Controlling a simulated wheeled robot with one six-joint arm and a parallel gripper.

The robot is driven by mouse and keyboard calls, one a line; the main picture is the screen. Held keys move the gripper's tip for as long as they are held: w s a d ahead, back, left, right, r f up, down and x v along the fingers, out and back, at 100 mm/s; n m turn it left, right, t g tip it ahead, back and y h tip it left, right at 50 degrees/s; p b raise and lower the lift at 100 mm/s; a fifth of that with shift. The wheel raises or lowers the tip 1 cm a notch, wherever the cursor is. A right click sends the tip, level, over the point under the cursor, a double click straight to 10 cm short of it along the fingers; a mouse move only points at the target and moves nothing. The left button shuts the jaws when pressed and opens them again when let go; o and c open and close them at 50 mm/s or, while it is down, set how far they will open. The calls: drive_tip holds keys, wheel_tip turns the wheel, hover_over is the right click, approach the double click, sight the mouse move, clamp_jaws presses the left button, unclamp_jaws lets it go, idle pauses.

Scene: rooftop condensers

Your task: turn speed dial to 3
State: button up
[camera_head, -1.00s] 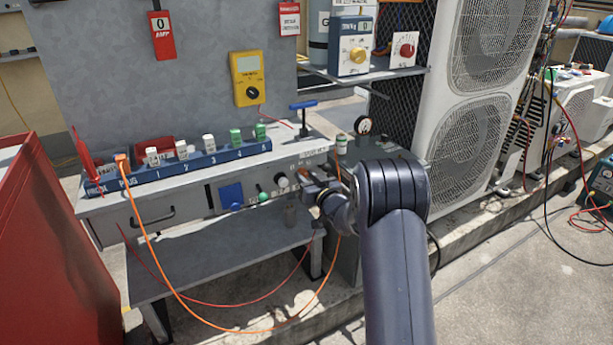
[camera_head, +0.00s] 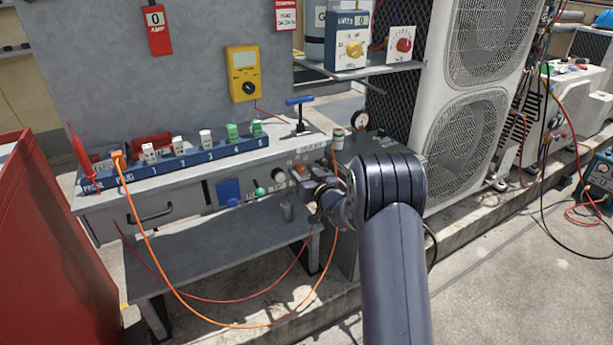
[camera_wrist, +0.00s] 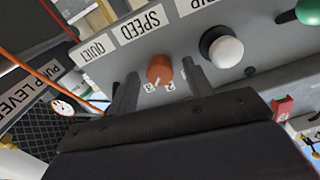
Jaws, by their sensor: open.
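The speed dial (camera_wrist: 160,70) is a small orange-brown knob on the grey panel under the label SPEED (camera_wrist: 141,26) in the wrist view. That view shows the panel lettering upside down. The numbers 3 and 2 show at the dial's lower edge; others are hidden, and I cannot tell which number it is set to. My gripper (camera_wrist: 157,76) is open, with one finger on each side of the dial; contact is unclear. In the head view my gripper (camera_head: 316,183) is at the panel's right end, by the orange dial (camera_head: 301,171).
A white-capped black knob (camera_wrist: 222,48) is beside the dial, and a green knob (camera_wrist: 308,11) is further right. A pressure gauge (camera_head: 361,121) stands behind my arm. An orange cable (camera_head: 160,265) hangs before the bench (camera_head: 225,250). A red cabinet (camera_head: 50,250) is at left.

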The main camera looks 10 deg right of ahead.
drive_tip(key=p+v, duration=0.1)
drive_tip(key=v, duration=0.9)
drive_tip(key=shift+s, duration=0.35)
drive_tip(key=shift+w+d, duration=0.1)
drive_tip(key=b+x, duration=0.1)
drive_tip(key=x, duration=0.9)
drive_tip(key=shift+w, duration=0.3)
